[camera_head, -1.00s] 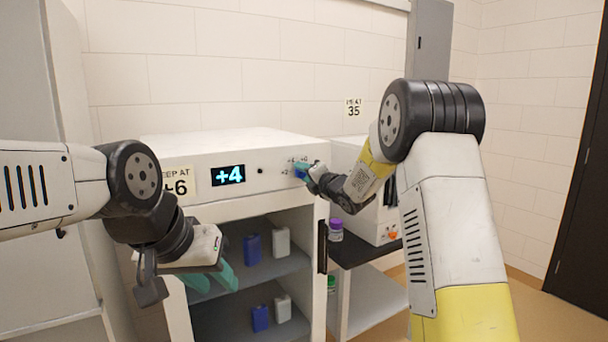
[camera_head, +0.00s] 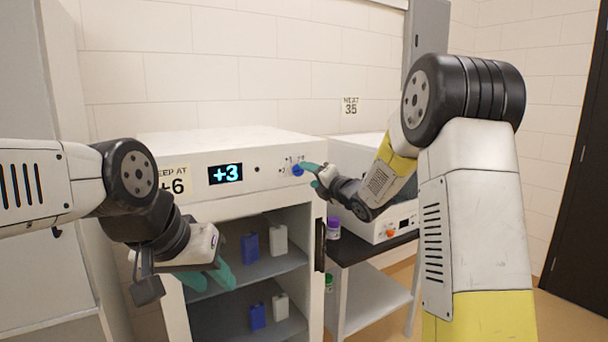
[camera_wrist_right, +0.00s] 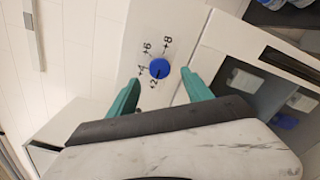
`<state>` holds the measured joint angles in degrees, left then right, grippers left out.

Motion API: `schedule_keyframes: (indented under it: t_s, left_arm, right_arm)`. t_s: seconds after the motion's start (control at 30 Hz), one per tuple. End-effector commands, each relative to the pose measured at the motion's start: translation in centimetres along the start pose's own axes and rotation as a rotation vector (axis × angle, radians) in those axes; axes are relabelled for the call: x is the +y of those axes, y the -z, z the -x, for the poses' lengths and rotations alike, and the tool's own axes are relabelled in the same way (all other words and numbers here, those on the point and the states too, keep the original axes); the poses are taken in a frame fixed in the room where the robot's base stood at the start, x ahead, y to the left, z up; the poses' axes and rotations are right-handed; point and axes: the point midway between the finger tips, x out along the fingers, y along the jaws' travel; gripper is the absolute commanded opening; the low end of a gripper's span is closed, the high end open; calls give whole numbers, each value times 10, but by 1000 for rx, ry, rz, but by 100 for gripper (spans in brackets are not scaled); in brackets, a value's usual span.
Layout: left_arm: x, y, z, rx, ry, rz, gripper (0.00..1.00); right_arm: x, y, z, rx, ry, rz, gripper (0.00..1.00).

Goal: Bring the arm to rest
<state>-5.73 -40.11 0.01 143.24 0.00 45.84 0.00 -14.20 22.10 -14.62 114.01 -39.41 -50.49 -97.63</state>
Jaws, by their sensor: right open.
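My right gripper (camera_head: 312,171) is open and empty, just to the right of the blue dial (camera_head: 297,170) on the front panel of the white fridge (camera_head: 250,150). In the right wrist view the teal fingers of the right gripper (camera_wrist_right: 158,92) stand apart, with the blue dial (camera_wrist_right: 159,68) beyond and between their tips, not touching. Marks such as +4, +6 and +8 surround the dial. The fridge display (camera_head: 225,173) reads +3. My left gripper (camera_head: 210,278) hangs at the left in front of the fridge, its teal fingers partly hidden by its own body.
The fridge's compartment is open, with blue and white bottles (camera_head: 250,246) on its shelves. A "keep at +6" label (camera_head: 174,181) is on its panel. A second white machine (camera_head: 372,222) stands right on a dark-topped table (camera_head: 375,245), with a purple-capped jar (camera_head: 333,227) nearby.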

Motion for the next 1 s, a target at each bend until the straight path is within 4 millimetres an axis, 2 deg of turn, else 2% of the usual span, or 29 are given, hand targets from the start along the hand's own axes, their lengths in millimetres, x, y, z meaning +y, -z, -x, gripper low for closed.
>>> schedule_keyframes:
  t_s: [0.17,0.47,0.57,0.63,0.77,0.83,0.93,1.0]
  left_arm:
    - [0,0,0,0,0,0,36]
    - [0,0,0,0,0,0,36]
    - [0,0,0,0,0,0,36]
    - [0,0,0,0,0,0,36]
    - [0,0,0,0,0,0,36]
    - [0,0,0,0,0,0,36]
    - [0,0,0,0,0,0,36]
    - [0,0,0,0,0,0,36]
  right_arm:
    - [0,0,15,0,1,0,59]
    - [0,0,17,0,1,-1,59]
    - [1,-5,21,-12,17,-34,59]
    - [3,-15,31,-39,58,-112,59]
    - [5,-39,73,-137,192,-409,59]
    - [5,-45,107,-209,276,-627,59]
    - [2,-41,160,-320,391,-951,59]
    - [2,-28,199,-400,465,-1176,59]
